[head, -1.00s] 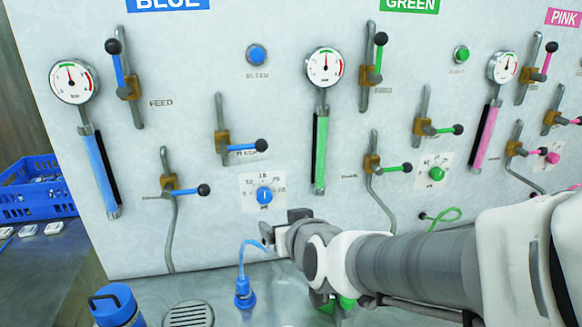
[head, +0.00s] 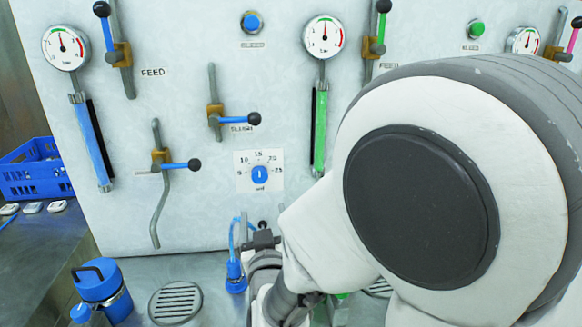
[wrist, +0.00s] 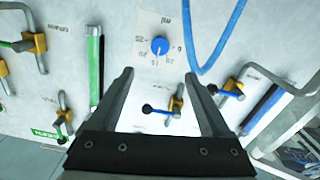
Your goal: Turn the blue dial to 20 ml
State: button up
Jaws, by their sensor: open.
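The blue dial (head: 260,174) is a small round knob on a white scale plate marked 5 to 25 on the upright panel, under the blue section's levers. Its white pointer stands roughly upright, toward 15. In the wrist view the dial (wrist: 159,46) appears upside down, beyond and between my fingertips. My gripper (wrist: 160,76) is open and empty, its two fingers spread apart. In the head view my gripper (head: 264,238) is below the dial, apart from it; its fingers are small and partly hidden there.
A blue-handled lever (head: 233,120) sits above the dial and another (head: 180,165) to its left. A blue bottle (head: 102,288) and a round drain (head: 175,303) are on the bench. My arm hides much of the right side.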

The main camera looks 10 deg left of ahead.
aim_at(260, 178)
jog(key=p+x, duration=0.1)
jog(key=x, duration=1.4)
jog(key=shift+w, duration=0.35)
grip_shut()
jog(key=shift+f, duration=0.1)
jog(key=shift+b, duration=0.3)
